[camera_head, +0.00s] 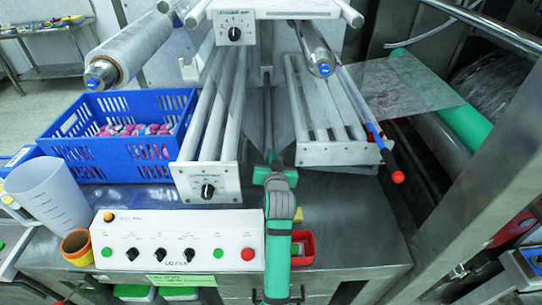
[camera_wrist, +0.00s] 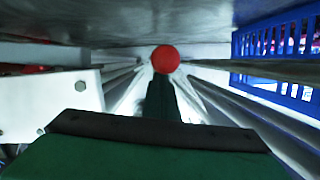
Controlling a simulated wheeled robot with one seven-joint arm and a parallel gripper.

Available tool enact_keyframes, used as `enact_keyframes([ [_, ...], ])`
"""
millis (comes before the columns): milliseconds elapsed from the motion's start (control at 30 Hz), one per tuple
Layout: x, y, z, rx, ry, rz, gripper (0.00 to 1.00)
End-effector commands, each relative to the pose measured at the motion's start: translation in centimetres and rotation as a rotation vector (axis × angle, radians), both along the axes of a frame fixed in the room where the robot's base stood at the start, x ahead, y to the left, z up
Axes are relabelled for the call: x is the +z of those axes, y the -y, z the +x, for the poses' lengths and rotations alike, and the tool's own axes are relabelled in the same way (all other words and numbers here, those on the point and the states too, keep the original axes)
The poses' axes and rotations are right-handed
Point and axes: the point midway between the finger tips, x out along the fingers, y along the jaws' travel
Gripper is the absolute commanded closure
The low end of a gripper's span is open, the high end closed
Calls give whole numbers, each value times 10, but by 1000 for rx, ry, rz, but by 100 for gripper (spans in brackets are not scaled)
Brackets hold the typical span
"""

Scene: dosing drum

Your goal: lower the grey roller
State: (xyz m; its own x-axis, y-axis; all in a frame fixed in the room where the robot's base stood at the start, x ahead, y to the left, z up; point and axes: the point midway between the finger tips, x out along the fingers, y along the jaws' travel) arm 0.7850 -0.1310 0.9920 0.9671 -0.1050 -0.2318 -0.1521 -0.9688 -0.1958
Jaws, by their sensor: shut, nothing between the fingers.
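My gripper (camera_head: 270,158) is in the middle of the head view, over the steel table behind the white control box. In the wrist view my dark fingers (camera_wrist: 160,90) are together and empty, and a red ball (camera_wrist: 165,58) shows just beyond their tips. I cannot tell whether they touch it. In the head view a red ball knob (camera_head: 397,177) ends a blue-and-grey rod, right of my gripper and apart from it. I cannot tell whether both views show the same ball. A grey roller (camera_head: 315,52) with a blue end hub sits at the upper middle; which roller the task means is unclear.
A white control box (camera_head: 178,240) stands in front with a measuring jug (camera_head: 48,195) at its left. A blue crate (camera_head: 120,135) is at the left. White-framed roller units flank my gripper closely. A green roller (camera_head: 440,100) and steel posts close off the right.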

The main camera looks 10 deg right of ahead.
Motion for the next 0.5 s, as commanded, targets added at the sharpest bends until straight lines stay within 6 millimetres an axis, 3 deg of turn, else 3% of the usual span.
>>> enact_keyframes([
  [67,-2,6,-2,-7,-17,1,100],
  [267,35,7,-1,-1,2,-1,100],
  [500,47,0,-43,2,3,-2,100],
])
